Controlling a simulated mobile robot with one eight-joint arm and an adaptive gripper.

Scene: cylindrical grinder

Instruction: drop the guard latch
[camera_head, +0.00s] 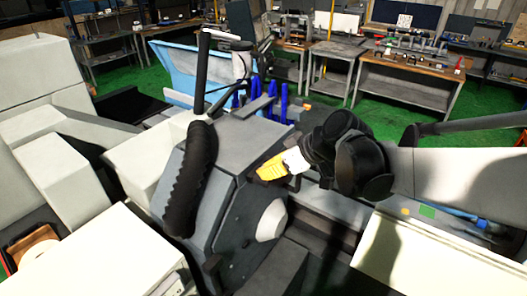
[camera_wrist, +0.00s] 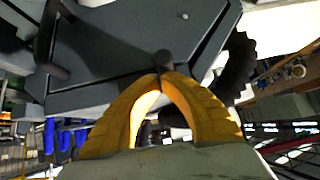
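The grey wheel guard housing (camera_head: 215,150) of the grinder stands in the middle of the head view, with a pale cone (camera_head: 271,220) on its front. My gripper (camera_head: 262,174), with yellow fingers, is at the housing's upper right edge. In the wrist view, the fingertips (camera_wrist: 161,75) come together right at a small dark round knob (camera_wrist: 163,58) in front of the grey housing (camera_wrist: 120,65). The knob may be part of the guard latch. Whether the tips pinch it or only touch or overlap it cannot be told. In the head view my fingers hide this spot.
A black ribbed hose (camera_head: 190,180) runs down the housing's left side, and a dark upright post (camera_head: 202,75) rises behind it. Pale machine covers (camera_head: 95,255) lie left. Blue parts (camera_head: 284,100) stand behind the housing. Workbenches (camera_head: 410,80) stand on green floor at the back.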

